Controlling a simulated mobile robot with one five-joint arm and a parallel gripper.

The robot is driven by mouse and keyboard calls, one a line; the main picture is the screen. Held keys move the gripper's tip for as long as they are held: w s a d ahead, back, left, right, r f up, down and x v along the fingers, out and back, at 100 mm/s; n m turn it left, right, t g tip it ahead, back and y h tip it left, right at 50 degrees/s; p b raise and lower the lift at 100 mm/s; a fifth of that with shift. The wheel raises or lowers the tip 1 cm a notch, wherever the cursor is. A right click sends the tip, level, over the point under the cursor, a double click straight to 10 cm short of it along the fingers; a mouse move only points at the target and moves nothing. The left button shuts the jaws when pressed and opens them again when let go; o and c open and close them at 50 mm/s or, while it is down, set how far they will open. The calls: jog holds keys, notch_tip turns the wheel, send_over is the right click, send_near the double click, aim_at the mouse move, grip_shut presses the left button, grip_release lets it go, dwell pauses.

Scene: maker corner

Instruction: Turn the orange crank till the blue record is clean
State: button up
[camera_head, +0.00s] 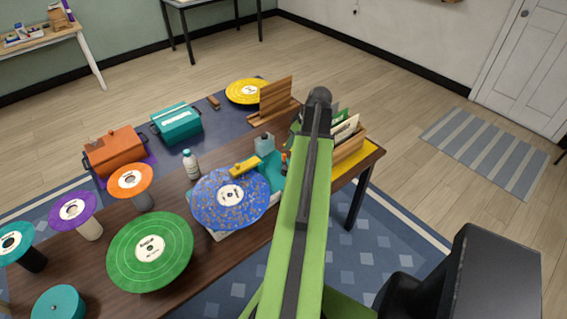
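The blue record (210,207) lies flat on a cleaning machine on the wooden table. Its surface is covered with brownish specks around a white centre label. A yellow bar (245,166) reaches over its far edge. A teal part of the machine (272,172) stands to its right. A small orange piece (284,163), probably the crank, shows just left of my green arm, which partly hides that side. My gripper cannot be made out; my arm runs up the middle of the view, right of the record.
A green record (150,270) lies in front left. Orange, purple and teal discs stand on posts at the left. A white bottle (190,164) stands behind the blue record. Orange (115,152) and teal (177,124) boxes, a yellow record (247,91) and wooden racks are farther back.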

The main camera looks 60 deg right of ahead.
aim_at(284, 155)
jog(key=b+x, duration=0.8)
jog(key=x, duration=0.3)
jog(key=shift+f+b, duration=0.1)
jog(key=shift+b, duration=0.25)
jog(key=shift+c, duration=0.5)
grip_shut()
